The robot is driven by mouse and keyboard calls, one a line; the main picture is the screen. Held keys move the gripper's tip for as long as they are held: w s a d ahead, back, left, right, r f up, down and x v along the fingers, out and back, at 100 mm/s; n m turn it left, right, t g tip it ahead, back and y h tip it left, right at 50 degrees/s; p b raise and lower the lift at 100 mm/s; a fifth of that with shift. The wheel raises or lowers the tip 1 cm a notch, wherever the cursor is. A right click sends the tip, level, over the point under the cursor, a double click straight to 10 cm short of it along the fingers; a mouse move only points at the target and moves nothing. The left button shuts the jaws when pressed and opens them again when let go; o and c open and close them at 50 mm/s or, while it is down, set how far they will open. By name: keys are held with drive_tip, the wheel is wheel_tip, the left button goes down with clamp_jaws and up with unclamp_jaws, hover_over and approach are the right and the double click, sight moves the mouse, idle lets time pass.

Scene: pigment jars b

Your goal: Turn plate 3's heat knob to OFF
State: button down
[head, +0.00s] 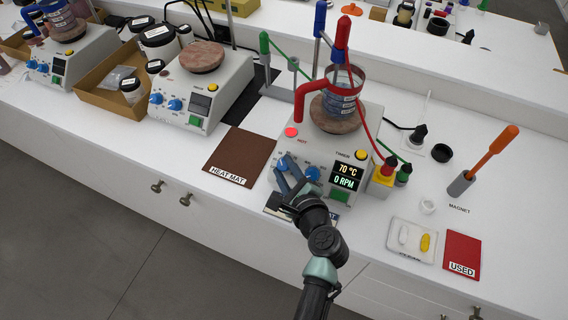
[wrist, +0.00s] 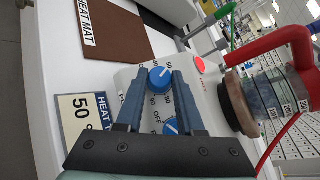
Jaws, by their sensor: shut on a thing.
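The nearest hot plate (head: 322,170), at the right of the row, has a lit red lamp (head: 291,132) and a display (head: 345,177) reading 70 °C and 0 RPM. Its plate number is not legible. Two blue knobs are on its sloped front. My gripper (head: 284,174) reaches to the left knob (wrist: 161,78), beside the red lamp, and its fingers are shut on it. The white pointer on that knob aims up and right in the wrist view, away from the OFF mark below. The right knob (head: 312,173) also shows in the wrist view (wrist: 171,127), nearer the palm.
A beaker (head: 341,103) with a red handle stands on the plate's top, with a stand and probe beside it. A brown heat mat (head: 240,153) lies left. A "HEAT TO 50" card (wrist: 84,118) lies in front. A tray (head: 411,240) and red USED mat (head: 462,254) are right.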

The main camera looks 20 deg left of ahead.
drive_tip(key=n+g, duration=0.1)
drive_tip(key=n+g+p, duration=0.1)
drive_tip(key=n, duration=0.1)
drive_tip(key=r+n+g+p, duration=0.1)
drive_tip(key=shift+w+n+g, duration=0.25)
drive_tip(key=shift+n+g, duration=0.05)
drive_tip(key=n+g+h+p, duration=0.1)
drive_tip(key=n+g+p, duration=0.1)
drive_tip(key=n+g, duration=0.1)
drive_tip(key=shift+w+n, duration=0.15)
drive_tip(key=shift+n, duration=0.35)
drive_tip(key=n+h, duration=0.1)
drive_tip(key=n+g+h, duration=0.1)
drive_tip(key=n+g+h+p, duration=0.1)
drive_tip(key=n, duration=0.1)
drive_tip(key=shift+w+a, duration=0.15)
drive_tip(key=shift+a, duration=0.1)
drive_tip(key=shift+a+n+g+h, duration=0.1)
drive_tip(key=shift+n+g+h, duration=0.6)
drive_tip(key=shift+n+h, duration=0.6)
drive_tip(key=c, duration=0.5)
unclamp_jaws()
drive_tip(key=shift+r, duration=0.1)
